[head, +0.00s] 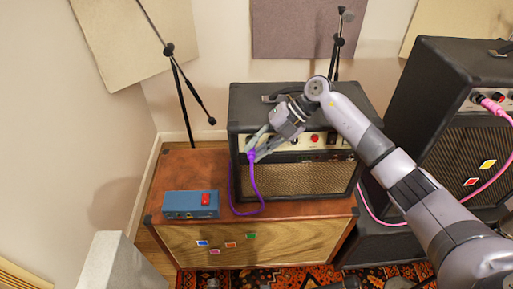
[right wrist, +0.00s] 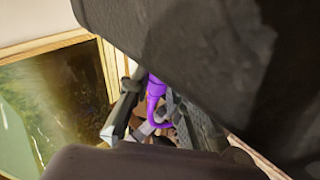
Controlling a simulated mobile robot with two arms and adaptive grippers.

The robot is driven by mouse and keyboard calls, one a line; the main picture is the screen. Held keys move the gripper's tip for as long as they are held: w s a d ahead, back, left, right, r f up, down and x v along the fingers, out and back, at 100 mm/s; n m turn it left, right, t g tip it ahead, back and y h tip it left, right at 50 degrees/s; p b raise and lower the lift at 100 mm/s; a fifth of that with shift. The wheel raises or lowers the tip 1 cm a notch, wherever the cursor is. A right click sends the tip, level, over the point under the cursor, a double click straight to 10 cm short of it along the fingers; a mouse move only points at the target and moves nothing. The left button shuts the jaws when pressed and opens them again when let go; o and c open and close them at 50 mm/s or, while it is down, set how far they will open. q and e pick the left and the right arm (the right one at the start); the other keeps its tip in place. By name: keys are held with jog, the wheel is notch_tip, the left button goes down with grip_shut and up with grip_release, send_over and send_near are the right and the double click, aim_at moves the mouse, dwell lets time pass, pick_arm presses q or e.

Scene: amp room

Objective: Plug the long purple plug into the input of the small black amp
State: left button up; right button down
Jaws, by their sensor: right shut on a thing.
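The small black amp (head: 341,174) sits on a wooden cabinet, with a pale control panel and a red light on its front. My right gripper (head: 257,149) is at the left end of that panel, shut on the long purple plug (head: 251,157). The purple cable (head: 240,212) hangs from it and loops down onto the cabinet top. In the right wrist view the purple plug (right wrist: 155,89) shows between the fingers, close to a large dark surface. The amp's input is hidden by the gripper, and I cannot tell whether the plug's tip is in it. My left gripper is not in view.
A blue pedal box (head: 180,205) with a red switch stands left on the wooden cabinet (head: 230,245). A larger black amp (head: 440,120) with a pink cable (head: 493,103) stands at the right. A microphone stand (head: 183,95) rises behind the cabinet.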

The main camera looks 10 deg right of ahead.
jog(key=c, duration=1.4)
grip_release()
